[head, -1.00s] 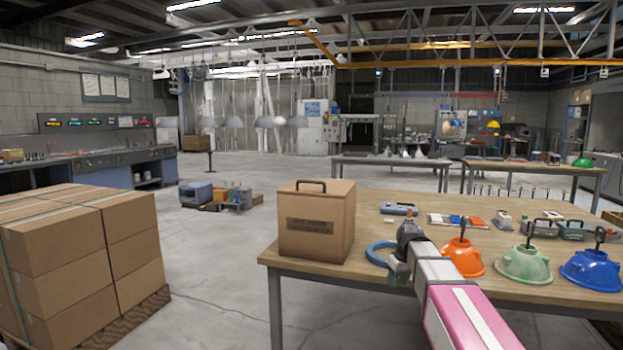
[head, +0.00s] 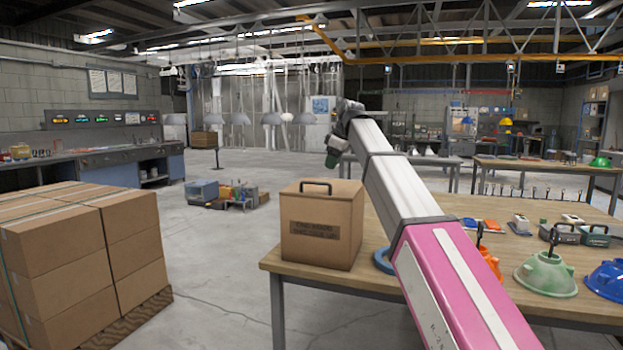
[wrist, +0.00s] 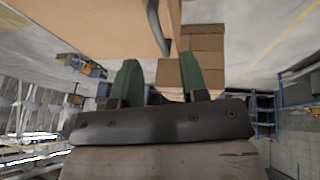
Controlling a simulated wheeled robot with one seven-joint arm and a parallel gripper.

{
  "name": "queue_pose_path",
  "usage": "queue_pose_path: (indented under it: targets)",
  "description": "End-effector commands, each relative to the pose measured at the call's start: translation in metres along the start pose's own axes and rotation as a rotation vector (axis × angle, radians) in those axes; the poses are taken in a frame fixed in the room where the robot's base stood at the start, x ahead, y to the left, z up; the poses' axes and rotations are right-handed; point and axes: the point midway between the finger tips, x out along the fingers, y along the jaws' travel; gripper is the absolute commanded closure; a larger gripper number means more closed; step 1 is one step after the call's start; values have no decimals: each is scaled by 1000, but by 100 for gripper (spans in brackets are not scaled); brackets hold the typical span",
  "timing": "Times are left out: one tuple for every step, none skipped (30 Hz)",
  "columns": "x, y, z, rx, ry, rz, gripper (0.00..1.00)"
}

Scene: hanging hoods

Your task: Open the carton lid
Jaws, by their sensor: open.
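The brown cardboard carton (head: 322,250) stands upright at the left end of the wooden table. Its lid (head: 335,192) is shut flat, with a dark arched handle (head: 316,183) on top. In the wrist view the carton (wrist: 95,18) fills the upper left, and the dark handle (wrist: 157,28) hangs in front of the fingertips. My gripper (head: 332,157) is raised above and behind the carton in the head view, a little to its right. In the wrist view its two green fingers (wrist: 160,64) are apart with nothing between them, not touching the handle.
Stacked boxes (head: 80,250) stand on a pallet at the left. The floor between the boxes and table is clear.

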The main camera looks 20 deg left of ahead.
Motion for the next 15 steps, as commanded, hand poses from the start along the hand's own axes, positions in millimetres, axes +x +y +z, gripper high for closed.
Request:
queue_pose_path:
  targets:
    - [-10, 1, -10, -21, 7, 2, 60]
    - [-14, 0, -14, -31, 9, 1, 60]
    - [-18, -1, -17, -41, 11, 1, 60]
    - [-20, -1, -19, -47, 12, 0, 60]
    - [-20, -2, -20, -52, 13, 0, 60]
    - [-20, -2, -21, -55, 14, 0, 60]
    - [-19, -3, -21, -56, 14, 0, 60]
    - [-17, -3, -21, -56, 14, -1, 60]
    - [-13, -3, -21, -56, 14, -1, 60]
    - [-9, -3, -21, -56, 14, -1, 60]
    - [-5, -3, -21, -56, 14, -1, 60]
    - [1, -3, -21, -56, 14, -2, 60]
    - [6, -4, -21, -55, 14, -2, 60]
    - [11, -4, -21, -55, 14, -2, 60]
    - [19, -3, -21, -55, 14, -2, 60]
